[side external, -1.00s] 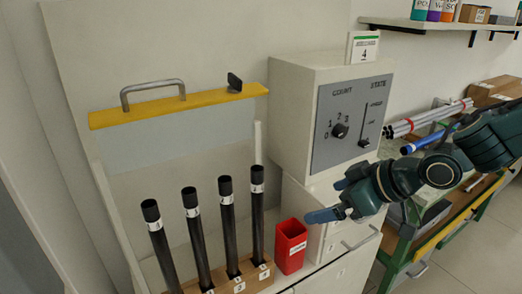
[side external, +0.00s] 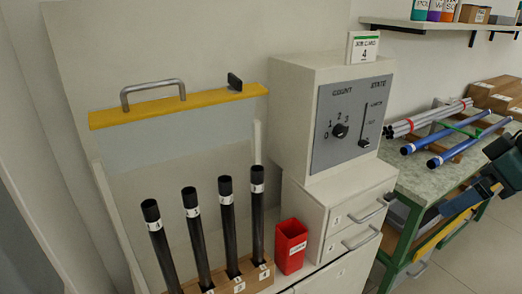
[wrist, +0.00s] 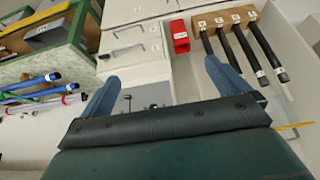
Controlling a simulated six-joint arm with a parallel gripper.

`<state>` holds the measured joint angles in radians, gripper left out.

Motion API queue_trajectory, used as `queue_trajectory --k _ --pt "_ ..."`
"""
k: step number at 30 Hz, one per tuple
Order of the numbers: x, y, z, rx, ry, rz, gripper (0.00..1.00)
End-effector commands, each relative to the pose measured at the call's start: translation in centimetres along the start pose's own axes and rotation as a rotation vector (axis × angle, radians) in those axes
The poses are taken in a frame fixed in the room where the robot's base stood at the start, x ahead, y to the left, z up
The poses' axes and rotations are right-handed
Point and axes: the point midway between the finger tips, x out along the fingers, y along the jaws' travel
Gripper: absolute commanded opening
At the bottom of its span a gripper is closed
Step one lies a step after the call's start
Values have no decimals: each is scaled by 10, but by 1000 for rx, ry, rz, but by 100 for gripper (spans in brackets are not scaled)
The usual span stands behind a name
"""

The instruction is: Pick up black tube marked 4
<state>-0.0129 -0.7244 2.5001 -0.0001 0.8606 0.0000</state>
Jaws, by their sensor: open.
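Several black tubes with white number labels stand nearly upright in a wooden rack (side external: 258,281) in the side external view. They are the far-left tube (side external: 160,245), the second (side external: 196,235), the third (side external: 228,225) and the right one (side external: 257,212). The wrist view shows the tubes (wrist: 245,50) and rack (wrist: 228,17) at upper right. My gripper (wrist: 160,72) is open and empty, its blue fingers wide apart, away from the tubes. In the side external view it is partly cut off at the right edge.
A red bin (side external: 291,247) stands beside the rack. A cabinet (side external: 318,150) with a dial panel and drawers stands to its right. Blue tubes (side external: 440,133) and grey tubes (side external: 430,118) lie on the green bench.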

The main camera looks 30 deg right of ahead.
Motion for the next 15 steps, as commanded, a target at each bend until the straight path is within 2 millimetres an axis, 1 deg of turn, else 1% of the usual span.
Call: queue_trajectory --k 3,11,14,15 --pt "-5 2 7 11 -11 6 100" --pt "-5 2 8 12 -15 7 100" --pt "-5 2 8 12 -14 6 82" --pt "-5 2 8 12 -14 6 74"
